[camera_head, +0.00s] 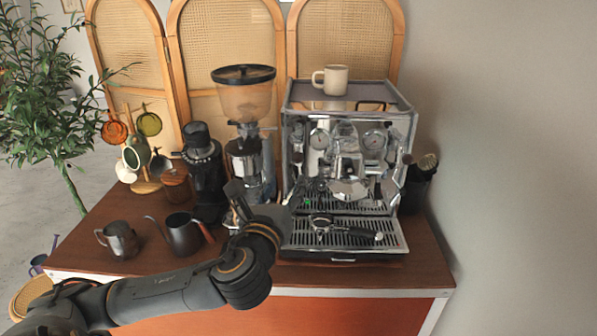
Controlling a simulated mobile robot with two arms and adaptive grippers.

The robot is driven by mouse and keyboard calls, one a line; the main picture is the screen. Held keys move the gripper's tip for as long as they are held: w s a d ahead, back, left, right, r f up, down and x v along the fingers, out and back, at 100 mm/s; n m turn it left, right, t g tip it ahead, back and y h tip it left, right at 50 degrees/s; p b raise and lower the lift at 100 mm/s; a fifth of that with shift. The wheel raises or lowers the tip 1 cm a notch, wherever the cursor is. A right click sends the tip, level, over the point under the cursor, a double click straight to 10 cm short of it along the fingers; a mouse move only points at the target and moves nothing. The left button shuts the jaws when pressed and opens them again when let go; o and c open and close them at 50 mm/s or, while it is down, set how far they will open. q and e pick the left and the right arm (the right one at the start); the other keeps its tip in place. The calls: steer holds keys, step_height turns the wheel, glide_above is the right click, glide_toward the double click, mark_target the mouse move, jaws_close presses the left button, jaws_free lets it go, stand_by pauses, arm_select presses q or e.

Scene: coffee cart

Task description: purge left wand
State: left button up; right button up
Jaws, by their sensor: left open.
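The chrome espresso machine (348,108) stands on the wooden cart at the right of the middle. Its left wand is hard to pick out among the shiny parts at the machine's front left side, and my left gripper may partly cover it. My left gripper (266,195) is open in front of the machine's left front corner, beside the drip tray (372,222). Its fingers point up and away from me, and I see nothing between them. I cannot tell whether it touches the machine. My right gripper is out of view.
A portafilter (350,231) lies on the drip tray. A cream mug (331,79) stands on the machine. A grinder (245,95), black kettle (184,236) and steel pitcher (120,240) stand to the left. A dark container with tools (417,186) stands at right.

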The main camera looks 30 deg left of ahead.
mark_target(296, 160)
arm_select(q)
steer(key=b+x, duration=0.1)
steer(key=x, duration=0.9)
steer(key=shift+w+r, duration=0.1)
steer(key=shift+w, duration=0.15)
steer(key=shift+w+a, duration=0.25)
steer(key=shift+w, duration=0.35)
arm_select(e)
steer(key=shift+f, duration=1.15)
arm_select(q)
jaws_close()
